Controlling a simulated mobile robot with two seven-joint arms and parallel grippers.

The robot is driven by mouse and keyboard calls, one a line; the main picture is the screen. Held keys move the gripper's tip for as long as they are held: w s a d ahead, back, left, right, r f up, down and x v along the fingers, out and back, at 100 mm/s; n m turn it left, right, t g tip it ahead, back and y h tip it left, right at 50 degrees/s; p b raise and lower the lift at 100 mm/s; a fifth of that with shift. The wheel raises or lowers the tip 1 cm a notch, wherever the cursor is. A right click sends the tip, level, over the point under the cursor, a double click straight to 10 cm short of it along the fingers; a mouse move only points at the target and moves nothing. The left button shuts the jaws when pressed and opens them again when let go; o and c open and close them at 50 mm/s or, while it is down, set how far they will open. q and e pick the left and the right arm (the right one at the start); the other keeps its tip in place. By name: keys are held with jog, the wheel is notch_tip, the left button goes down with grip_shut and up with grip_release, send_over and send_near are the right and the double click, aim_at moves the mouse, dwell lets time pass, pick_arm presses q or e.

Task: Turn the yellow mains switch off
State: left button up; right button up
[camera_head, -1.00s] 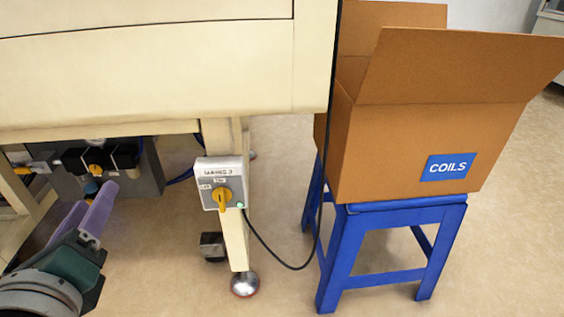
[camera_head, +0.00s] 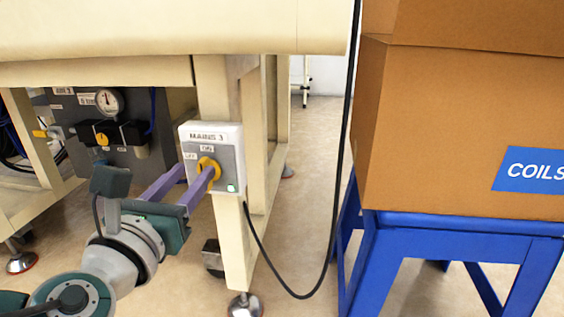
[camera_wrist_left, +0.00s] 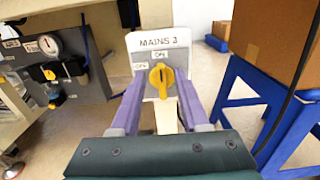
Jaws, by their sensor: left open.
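The yellow mains switch (camera_head: 208,163) is a knob on a grey and white box labelled MAINS 3 (camera_head: 211,136), fixed to a cream machine leg. In the left wrist view the yellow knob (camera_wrist_left: 161,77) stands upright, in line with the ON label; the OFF label is to its left. A green lamp (camera_head: 231,188) glows on the box. My left gripper (camera_head: 198,173) is open, its purple fingers pointing at the box. In the left wrist view the fingers (camera_wrist_left: 160,84) lie either side of the knob, with gaps visible. My right gripper is not in view.
A grey panel with a gauge (camera_head: 108,101) and another yellow knob (camera_head: 102,139) is left of the leg. A black cable (camera_head: 338,180) hangs to the right. A cardboard COILS box (camera_head: 440,130) stands on a blue stool (camera_head: 400,235).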

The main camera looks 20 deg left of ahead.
pick_arm(q)
jog(key=shift+b+x, duration=0.35)
jog(key=shift+x, duration=1)
grip_shut()
